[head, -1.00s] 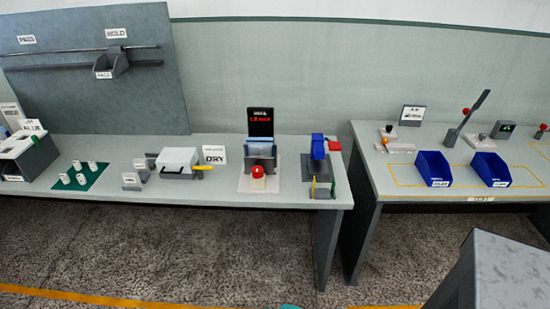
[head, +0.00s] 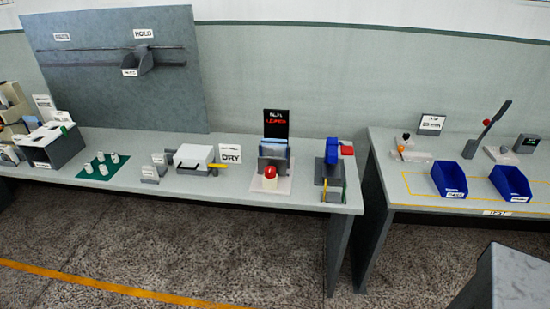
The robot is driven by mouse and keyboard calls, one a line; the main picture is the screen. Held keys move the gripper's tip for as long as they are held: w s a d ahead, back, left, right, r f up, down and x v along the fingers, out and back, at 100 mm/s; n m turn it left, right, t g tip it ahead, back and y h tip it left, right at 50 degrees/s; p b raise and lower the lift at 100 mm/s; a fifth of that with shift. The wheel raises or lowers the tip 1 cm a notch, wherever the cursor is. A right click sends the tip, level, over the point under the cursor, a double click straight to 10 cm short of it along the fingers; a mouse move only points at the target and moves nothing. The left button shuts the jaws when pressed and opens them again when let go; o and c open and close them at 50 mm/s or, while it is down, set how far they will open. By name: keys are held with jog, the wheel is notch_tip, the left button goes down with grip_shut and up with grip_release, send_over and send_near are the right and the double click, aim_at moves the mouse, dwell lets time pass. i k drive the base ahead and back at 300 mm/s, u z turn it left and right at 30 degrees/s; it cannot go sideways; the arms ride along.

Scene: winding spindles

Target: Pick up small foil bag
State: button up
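I cannot clearly make out a small foil bag in the head view. Pale bluish, thin flat pieces (head: 275,149) stand upright in a grey holder (head: 274,164) on the long left bench (head: 230,190); whether any is a foil bag I cannot tell. A dark display with red text (head: 276,124) rises behind them, and a red button (head: 270,171) on a white block is in front. My gripper is not in view.
A blue-and-red device (head: 333,151) stands right of the holder; a white box with a DRY sign (head: 230,153) is to its left. A gap separates the right bench (head: 415,185), which carries two blue bins (head: 449,180). A grey block (head: 520,280) fills the lower right corner. Floor in front is clear.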

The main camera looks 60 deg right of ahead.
aim_at(270, 148)
jog(key=u, duration=0.05)
jog(key=i, duration=0.9)
jog(key=z, duration=0.05)
